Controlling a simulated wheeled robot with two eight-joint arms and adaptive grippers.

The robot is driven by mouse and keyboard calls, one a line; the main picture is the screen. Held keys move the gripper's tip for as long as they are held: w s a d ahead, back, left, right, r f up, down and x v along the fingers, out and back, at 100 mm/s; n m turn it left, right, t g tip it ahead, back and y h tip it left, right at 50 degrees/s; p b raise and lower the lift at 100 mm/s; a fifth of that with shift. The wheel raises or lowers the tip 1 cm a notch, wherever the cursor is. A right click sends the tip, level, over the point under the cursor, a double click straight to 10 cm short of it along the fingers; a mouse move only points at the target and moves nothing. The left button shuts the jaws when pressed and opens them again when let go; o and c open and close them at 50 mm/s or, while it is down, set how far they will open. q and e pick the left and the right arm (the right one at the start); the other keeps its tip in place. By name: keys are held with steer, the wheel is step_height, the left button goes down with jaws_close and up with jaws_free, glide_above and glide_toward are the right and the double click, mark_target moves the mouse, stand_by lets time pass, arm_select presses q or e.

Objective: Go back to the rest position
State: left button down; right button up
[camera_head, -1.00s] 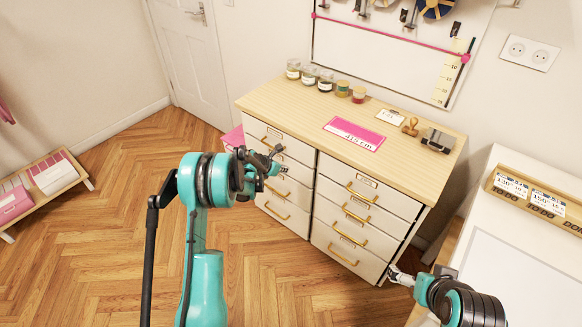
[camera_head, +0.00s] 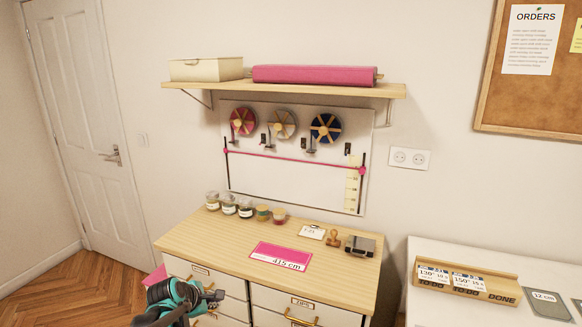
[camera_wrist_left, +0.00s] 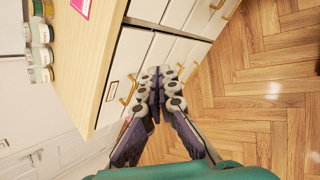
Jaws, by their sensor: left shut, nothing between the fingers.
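My left gripper (camera_head: 212,297) shows at the bottom of the head view, in front of the drawer cabinet (camera_head: 195,243). In the left wrist view the same gripper (camera_wrist_left: 158,72) has its fingertips together, with nothing between them. It is apart from the cabinet's drawer fronts as far as I can tell. My right gripper is outside the head view.
On the cabinet top are several jars (camera_head: 229,205), a pink card (camera_head: 280,256), a stamp (camera_head: 333,238) and a dark metal object (camera_head: 360,246). A white table (camera_head: 440,313) with a wooden card holder (camera_head: 464,279) stands at right. Wooden floor (camera_wrist_left: 270,105) beside the cabinet is clear.

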arm_select(q)
steer(key=s+d+r+m+y, duration=0.1)
steer(key=s+d+r+m, duration=0.15)
steer(key=s+m, duration=0.35)
steer(key=s+d+r+m, duration=0.2)
steer(key=s+r+m, duration=0.2)
steer(key=s, duration=0.4)
steer(key=s+d+f+m+y, duration=0.1)
steer(key=s+m, duration=1)
steer(key=s, duration=0.4)
steer(key=shift+f, duration=0.25)
